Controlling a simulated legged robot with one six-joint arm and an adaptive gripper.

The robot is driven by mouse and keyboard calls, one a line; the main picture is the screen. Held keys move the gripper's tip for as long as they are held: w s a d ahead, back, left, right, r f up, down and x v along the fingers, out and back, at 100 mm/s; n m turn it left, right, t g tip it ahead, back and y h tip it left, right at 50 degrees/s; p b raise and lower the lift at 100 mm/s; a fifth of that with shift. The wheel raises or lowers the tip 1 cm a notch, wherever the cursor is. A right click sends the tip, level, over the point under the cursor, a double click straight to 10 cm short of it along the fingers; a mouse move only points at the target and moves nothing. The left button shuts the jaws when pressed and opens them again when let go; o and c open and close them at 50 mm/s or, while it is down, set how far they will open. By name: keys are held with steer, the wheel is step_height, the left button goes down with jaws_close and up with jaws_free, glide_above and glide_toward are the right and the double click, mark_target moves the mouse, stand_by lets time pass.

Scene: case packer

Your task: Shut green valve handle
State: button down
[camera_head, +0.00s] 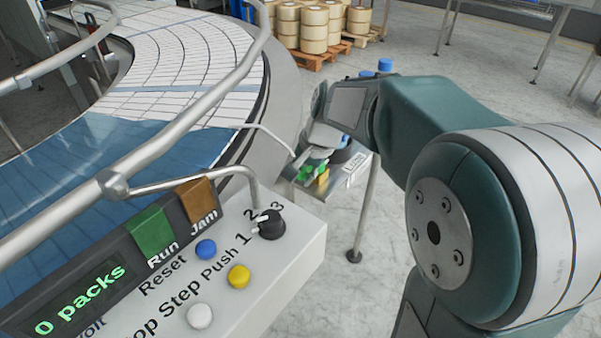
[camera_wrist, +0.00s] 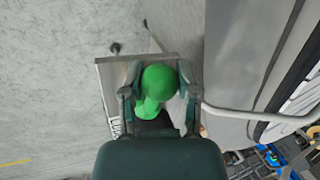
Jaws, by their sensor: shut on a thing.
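The green valve handle (camera_wrist: 158,82) sits between my gripper's two fingers in the wrist view, and its rounded end shows clearly. My gripper (camera_wrist: 160,78) is shut on it, with a finger on each side. In the head view my gripper (camera_head: 312,160) is at the small metal stand beside the conveyor, and a bit of the green handle (camera_head: 304,173) shows under the fingers. The handle's base is hidden by my gripper and wrist.
A yellow part (camera_head: 322,179) is close to the green handle. A control box (camera_head: 285,270) with buttons and a knob stands in front. The curved conveyor (camera_head: 190,60) with its metal rail is at left. Open floor lies right of the stand's leg (camera_head: 364,215).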

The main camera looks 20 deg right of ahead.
steer(key=shift+s+d+f+n, duration=0.1)
steer(key=shift+s+d+n, duration=0.1)
steer(key=shift+n, duration=0.2)
steer(key=d+n+g, duration=0.1)
steer(key=n, duration=0.1)
steer(key=s+d+n+g, duration=0.1)
steer(key=n, duration=0.2)
steer(key=s+d+n+y, duration=0.1)
steer(key=d+n, duration=0.1)
steer(key=n, duration=0.1)
steer(key=shift+g, duration=0.4)
steer(key=shift+w+d+n+g+h, duration=0.2)
steer(key=shift+d+n+g, duration=0.4)
steer(key=shift+n, duration=0.85)
steer(key=shift+w+d+n+g+h, duration=0.2)
steer(key=shift+d+n, duration=0.7)
steer(key=shift+n, duration=0.6)
steer(key=shift+w+d+n+g+h, duration=0.2)
steer(key=shift+d+n+g, duration=0.4)
steer(key=shift+n, duration=0.85)
steer(key=shift+d, duration=0.2)
steer(key=shift+c, duration=1.6)
jaws_free()
